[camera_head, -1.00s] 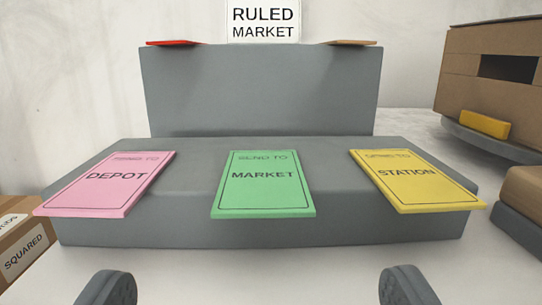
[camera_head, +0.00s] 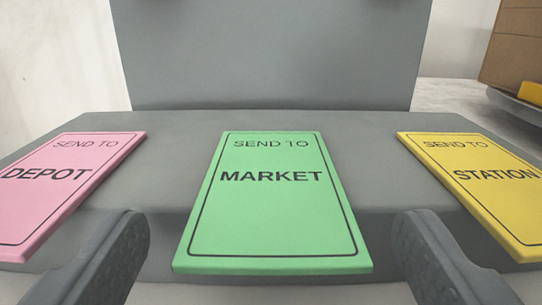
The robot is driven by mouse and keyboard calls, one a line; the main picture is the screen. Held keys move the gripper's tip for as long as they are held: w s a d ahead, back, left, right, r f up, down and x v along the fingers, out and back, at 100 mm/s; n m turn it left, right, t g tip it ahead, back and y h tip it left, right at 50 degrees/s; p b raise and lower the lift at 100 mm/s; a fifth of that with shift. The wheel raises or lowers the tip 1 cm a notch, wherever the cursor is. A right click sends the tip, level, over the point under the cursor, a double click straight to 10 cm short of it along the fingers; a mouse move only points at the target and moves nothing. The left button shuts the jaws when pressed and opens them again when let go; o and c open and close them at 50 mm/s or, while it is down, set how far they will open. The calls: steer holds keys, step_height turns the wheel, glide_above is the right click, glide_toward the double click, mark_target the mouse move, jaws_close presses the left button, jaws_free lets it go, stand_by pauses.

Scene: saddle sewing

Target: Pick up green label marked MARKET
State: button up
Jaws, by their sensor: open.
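The green label (camera_head: 270,215) reads SEND TO MARKET. It lies flat on the lower grey step, centred in the view, with its near end sticking out past the step's front edge. My gripper (camera_head: 272,250) is open and empty. Its left finger stands left of the green label's near end and its right finger stands to the right, with a gap on each side. Neither finger appears to touch the label.
A pink DEPOT label (camera_head: 62,180) lies to the left and a yellow STATION label (camera_head: 478,180) to the right on the same grey step (camera_head: 370,150). A taller grey block (camera_head: 270,60) rises behind. A cardboard box (camera_head: 512,50) stands at the far right.

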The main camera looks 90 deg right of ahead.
steer(key=c, duration=1.1)
steer(key=shift+o, duration=0.2)
